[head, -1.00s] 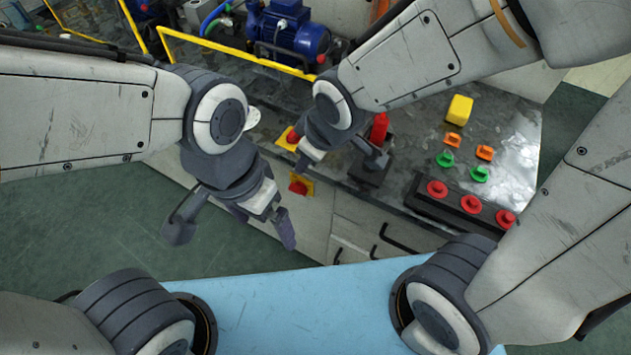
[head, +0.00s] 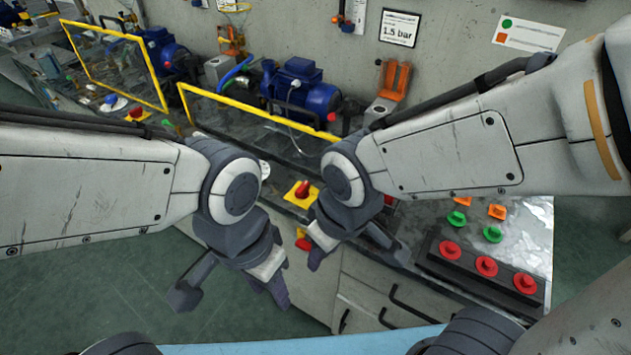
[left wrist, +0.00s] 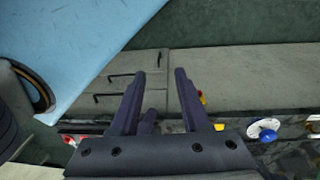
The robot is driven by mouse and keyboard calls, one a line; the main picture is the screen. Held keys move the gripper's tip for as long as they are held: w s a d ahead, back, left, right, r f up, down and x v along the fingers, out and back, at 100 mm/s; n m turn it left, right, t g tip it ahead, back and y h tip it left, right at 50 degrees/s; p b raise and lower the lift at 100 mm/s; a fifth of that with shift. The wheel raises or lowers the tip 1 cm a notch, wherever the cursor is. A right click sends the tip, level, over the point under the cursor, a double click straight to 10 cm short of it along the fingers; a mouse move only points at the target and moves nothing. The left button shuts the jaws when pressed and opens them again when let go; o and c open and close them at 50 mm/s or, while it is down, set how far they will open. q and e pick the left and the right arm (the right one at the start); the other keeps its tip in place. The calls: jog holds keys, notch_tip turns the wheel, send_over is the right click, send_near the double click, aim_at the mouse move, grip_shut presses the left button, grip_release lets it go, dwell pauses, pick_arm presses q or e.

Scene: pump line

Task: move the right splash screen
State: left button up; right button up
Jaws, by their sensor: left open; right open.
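The right splash screen (head: 255,112) is a clear panel with a yellow frame, standing upright on the bench in front of a blue pump. A second yellow-framed screen, the left splash screen (head: 110,35), stands further left. My left gripper (head: 235,292) is open and empty, in front of the bench and below the right splash screen. My right gripper (head: 357,250) is open and empty near the bench's front edge, right of and below the screen. My right arm hides the bench near the screen's right end. In the left wrist view my open left fingers (left wrist: 157,95) have nothing between them.
Blue pumps (head: 298,88) stand behind the screens. A red emergency stop on a yellow base (head: 302,192) sits on the bench in front of the right screen. A panel of red buttons (head: 486,267) lies at right. Drawers with black handles (head: 408,308) face me.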

pick_arm(q)
jog(key=w+d+r+n+t+p, duration=0.1)
jog(key=w+d+n+p, duration=0.15)
jog(key=w, duration=0.25)
jog(key=n+t+h+p, duration=0.3)
jog(key=n+t+p, duration=1.05)
jog(key=n, duration=0.55)
send_near(292, 108)
jog(key=w+d+f+t+b, duration=0.1)
jog(key=w+b, duration=0.1)
jog(key=w, duration=0.1)
jog(key=p+x, duration=0.3)
jog(key=x, duration=0.6)
jog(key=shift+f, duration=0.2)
jog(key=shift+w+d+f, duration=0.15)
jog(key=shift+w+f, duration=0.05)
jog(key=shift+w, duration=0.4)
pick_arm(e)
jog(key=s+r+g, duration=0.1)
jog(key=s+r, duration=0.2)
jog(key=r, duration=0.6)
jog(key=s+r+m+g, duration=0.1)
jog(key=s+r, duration=0.2)
jog(key=r, duration=0.6)
jog(key=shift+d+r, duration=0.2)
jog(key=shift+d, duration=0.2)
pick_arm(q)
jog(key=shift+c, duration=0.3)
pick_arm(e)
jog(key=shift+s, duration=0.1)
